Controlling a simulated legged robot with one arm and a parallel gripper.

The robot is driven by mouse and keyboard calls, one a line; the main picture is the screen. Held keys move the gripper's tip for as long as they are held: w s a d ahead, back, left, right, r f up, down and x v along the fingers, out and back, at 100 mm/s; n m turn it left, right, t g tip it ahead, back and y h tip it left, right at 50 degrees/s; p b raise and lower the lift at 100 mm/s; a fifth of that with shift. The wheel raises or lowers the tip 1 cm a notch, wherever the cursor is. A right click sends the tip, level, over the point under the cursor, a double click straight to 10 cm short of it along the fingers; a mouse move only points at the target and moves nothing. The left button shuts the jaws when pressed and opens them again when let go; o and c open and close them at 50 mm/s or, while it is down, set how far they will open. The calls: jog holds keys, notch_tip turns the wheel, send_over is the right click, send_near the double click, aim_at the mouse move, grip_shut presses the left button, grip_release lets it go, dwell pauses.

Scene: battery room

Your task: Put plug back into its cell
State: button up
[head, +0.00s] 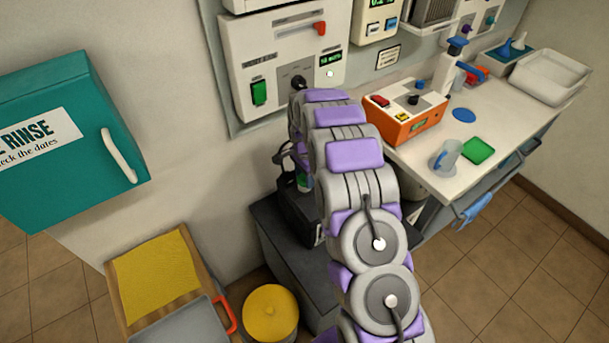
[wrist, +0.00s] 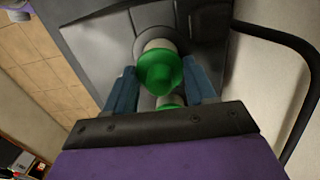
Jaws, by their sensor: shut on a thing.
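In the wrist view, my gripper (wrist: 160,78) has its two blue fingers on either side of a green-capped plug (wrist: 160,72) with a pale body, and is shut on it. A second green cap (wrist: 170,101) shows just below it, partly hidden by my gripper's body. A grey surface with raised edges lies behind the plug; I cannot tell whether the plug touches it or sits in an opening. In the head view, my arm hides most of the gripper and plug. A small green and white part (head: 304,182) shows beside a black battery-like box (head: 298,212).
The black box stands on a dark grey stand (head: 272,232) against the wall. A white panel (head: 285,60) hangs above. A teal cabinet (head: 75,150) and yellow-lidded bin (head: 270,312) are left.

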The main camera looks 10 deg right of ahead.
dwell(0.9)
jog(key=o, duration=1.1)
jog(key=shift+r+p, duration=0.1)
jog(key=shift+p, duration=0.2)
jog(key=shift+r+p, duration=1.15)
jog(key=shift+r, duration=2.25)
jog(key=shift+c, duration=0.3)
grip_shut()
jog(key=shift+f, duration=0.35)
